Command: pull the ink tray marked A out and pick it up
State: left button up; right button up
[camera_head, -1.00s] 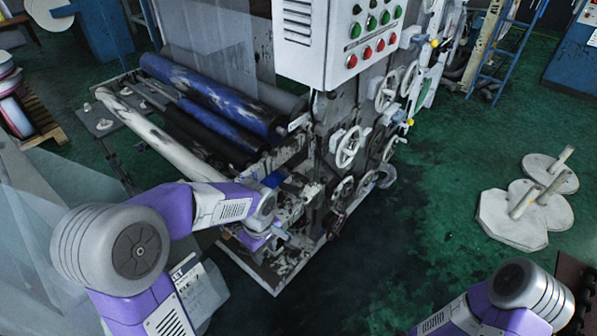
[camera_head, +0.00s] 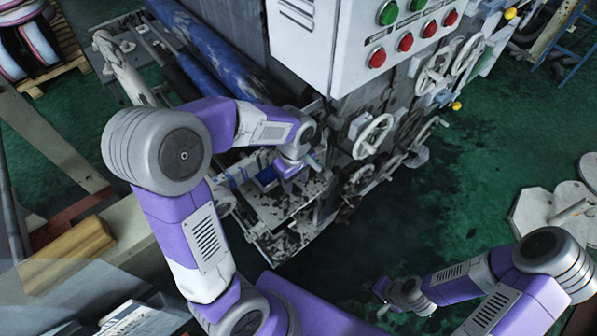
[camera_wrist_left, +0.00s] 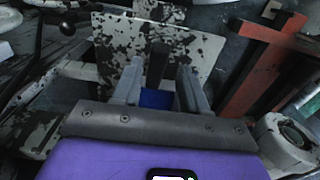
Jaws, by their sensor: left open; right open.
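My left gripper (camera_head: 308,181) is open at the lower side of the printing machine, over its ink-splattered parts. In the left wrist view its two grey fingers (camera_wrist_left: 159,70) are apart, with a dark upright bar (camera_wrist_left: 158,58) between them, possibly a handle. Behind the bar is a pale plate with black splatters (camera_wrist_left: 203,50), and a blue patch (camera_wrist_left: 156,98) shows between the fingers. A splattered grey surface (camera_head: 283,207) lies below the gripper in the head view. No letter A is readable, so I cannot tell which part is the tray. My right gripper (camera_head: 382,304) is open and empty above the floor.
The control box (camera_head: 330,45) and handwheels (camera_head: 373,136) of the machine stand close to my left forearm. Blue rollers (camera_head: 215,50) lie behind it. Green floor (camera_head: 460,190) is clear to the right, up to pale discs with posts (camera_head: 545,212).

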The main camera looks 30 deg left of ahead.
aim_at(296, 189)
pick_arm(q)
jog(key=shift+o, duration=1.4)
jog(key=shift+w+f+b, duration=0.1)
jog(key=shift+f+b, duration=0.7)
jog(key=shift+f, duration=3)
jog(key=shift+d, duration=0.1)
grip_shut()
